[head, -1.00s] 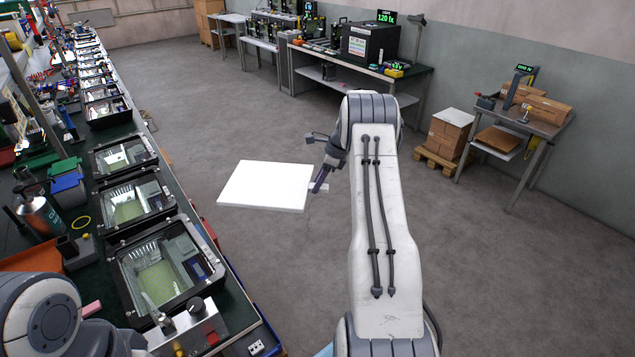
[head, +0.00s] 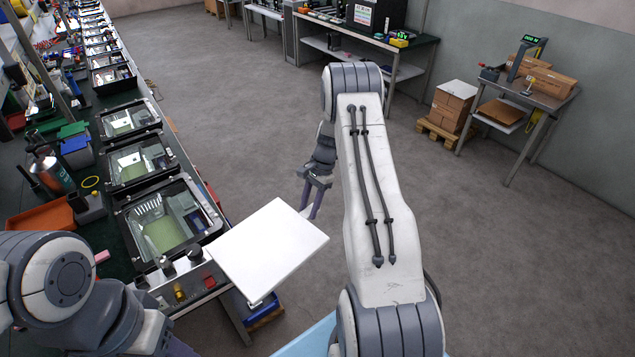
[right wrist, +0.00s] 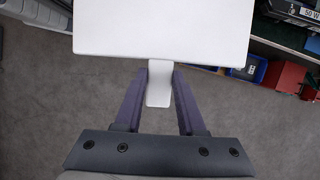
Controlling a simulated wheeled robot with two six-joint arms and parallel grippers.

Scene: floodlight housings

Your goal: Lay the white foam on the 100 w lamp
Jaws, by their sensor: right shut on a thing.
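The white foam (head: 268,245) is a flat square sheet in the head view, in the air just right of the nearest lamp housing and partly over the bench edge. My right gripper (head: 311,208) is shut on its tab, which shows between the fingers in the right wrist view (right wrist: 159,88). Open black lamp housings with glass fronts stand in a row on the bench: the nearest (head: 165,228), a second (head: 138,165) and a third (head: 128,120). I cannot read which is the 100 W lamp. My left arm shows at lower left; its gripper is out of view.
A control box with knobs (head: 190,285) sits at the bench's near edge, beside the foam. An orange tray (head: 40,222) and a blue bin (head: 75,148) lie left of the housings.

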